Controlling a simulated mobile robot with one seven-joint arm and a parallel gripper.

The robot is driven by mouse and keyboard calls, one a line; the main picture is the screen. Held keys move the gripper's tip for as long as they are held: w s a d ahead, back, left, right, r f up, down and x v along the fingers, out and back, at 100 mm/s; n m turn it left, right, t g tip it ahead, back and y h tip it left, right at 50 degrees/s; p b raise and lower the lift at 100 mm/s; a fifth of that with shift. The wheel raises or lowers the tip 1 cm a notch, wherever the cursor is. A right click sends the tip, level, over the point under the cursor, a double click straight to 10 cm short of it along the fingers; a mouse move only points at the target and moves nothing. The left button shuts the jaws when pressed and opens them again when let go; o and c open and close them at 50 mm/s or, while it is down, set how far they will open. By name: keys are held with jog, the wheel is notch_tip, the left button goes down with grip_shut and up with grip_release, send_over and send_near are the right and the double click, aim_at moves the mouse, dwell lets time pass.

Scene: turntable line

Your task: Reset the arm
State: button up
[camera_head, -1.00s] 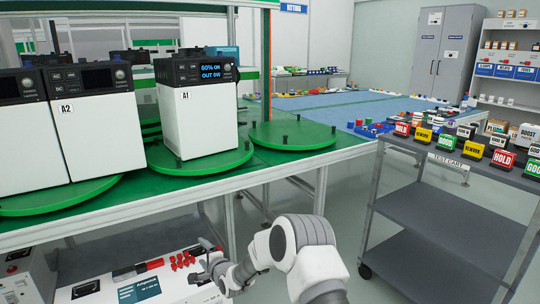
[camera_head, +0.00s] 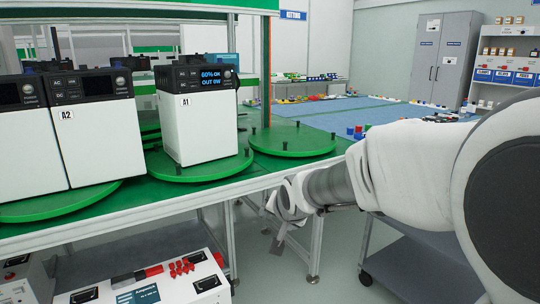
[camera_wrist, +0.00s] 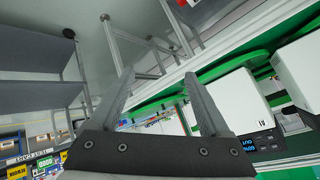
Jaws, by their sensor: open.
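My arm reaches in from the right in the head view and ends below the front edge of the green table. My gripper (camera_wrist: 158,90) shows in the wrist view with its two fingers apart and nothing between them. In the head view only the back of the gripper (camera_head: 280,245) shows, small and low, beside a table leg. The white unit A1 (camera_head: 200,125) stands on a green turntable (camera_head: 190,172), apart from my gripper. It also shows in the wrist view (camera_wrist: 235,95), tilted by the camera's angle.
Unit A2 (camera_head: 100,140) stands left of A1. An empty green turntable (camera_head: 292,140) is at the table's right end. A grey cart (camera_head: 405,270) stands at right, partly hidden by my arm. A white box with red connectors (camera_head: 150,290) sits low at front left.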

jog(key=s+d+r+n+g+h, duration=0.1)
jog(key=s+d, duration=0.3)
jog(key=s, duration=0.6)
jog(key=s+d+n+g, duration=0.15)
jog(key=s+d, duration=0.25)
jog(key=s, duration=0.6)
jog(key=s+d+r+n+g+h, duration=0.15)
jog(key=s+d, duration=0.25)
jog(key=s, duration=0.5)
notch_tip(320, 180, up, 28)
jog(key=p, duration=2.8)
jog(key=shift+s+f+p, duration=0.2)
jog(key=shift+s+p, duration=0.1)
